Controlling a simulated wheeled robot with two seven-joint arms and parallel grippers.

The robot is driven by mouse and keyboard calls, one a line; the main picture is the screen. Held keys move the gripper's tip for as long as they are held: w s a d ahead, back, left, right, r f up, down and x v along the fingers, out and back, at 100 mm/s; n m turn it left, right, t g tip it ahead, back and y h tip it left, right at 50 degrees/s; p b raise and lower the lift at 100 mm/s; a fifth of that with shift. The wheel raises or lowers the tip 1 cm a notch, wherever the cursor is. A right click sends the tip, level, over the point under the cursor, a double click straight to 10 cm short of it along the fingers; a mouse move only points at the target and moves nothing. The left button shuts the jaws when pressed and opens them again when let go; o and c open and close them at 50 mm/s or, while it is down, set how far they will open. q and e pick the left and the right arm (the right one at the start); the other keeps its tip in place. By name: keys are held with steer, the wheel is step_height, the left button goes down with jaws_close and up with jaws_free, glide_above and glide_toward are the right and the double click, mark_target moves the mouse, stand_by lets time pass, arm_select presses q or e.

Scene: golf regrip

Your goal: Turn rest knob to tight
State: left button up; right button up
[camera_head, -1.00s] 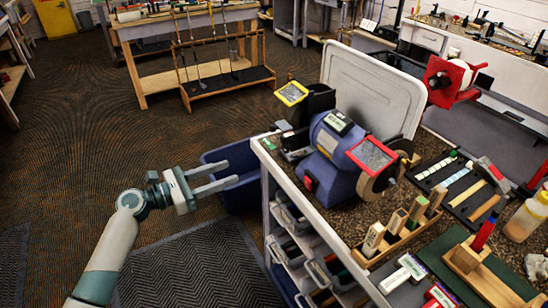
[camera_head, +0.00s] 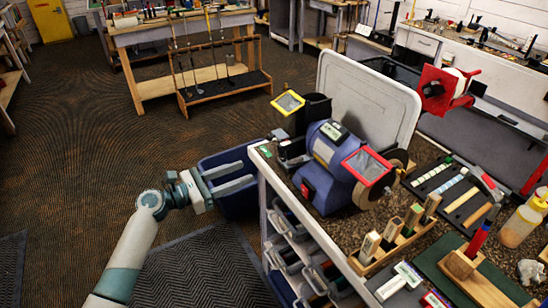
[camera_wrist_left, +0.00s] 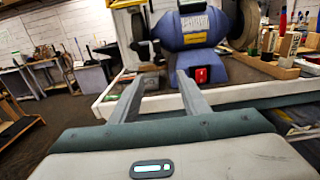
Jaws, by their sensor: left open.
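A blue bench grinder (camera_head: 330,165) stands on the cart top, with a yellow-framed shield at its left and a red-framed one at its right. Dark tool-rest parts (camera_head: 293,148) sit at its left end; I cannot make out the rest knob or its setting there. My left gripper (camera_head: 249,173) is open and empty, just off the cart's left edge. In the left wrist view its two fingers (camera_wrist_left: 160,76) point at the cart edge, with the grinder (camera_wrist_left: 192,25) beyond and dark rest parts (camera_wrist_left: 148,50) just past the fingertips, apart from them. My right gripper is not in view.
The cart's pale edge (camera_head: 262,165) and its drawers lie beside my left gripper. A blue bin (camera_head: 228,202) stands on the floor below. Wooden blocks (camera_head: 391,233) and a green mat (camera_head: 433,262) crowd the cart's front.

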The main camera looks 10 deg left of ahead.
mark_target(281, 158)
arm_select(q)
steer(key=p+x, duration=0.2)
steer(key=x, duration=0.8)
steer(key=shift+w+d+r+p, duration=0.1)
steer(key=shift+r+p, duration=0.05)
steer(key=shift+p, duration=0.2)
steer(key=shift+x, duration=0.8)
steer(key=shift+c, duration=0.7)
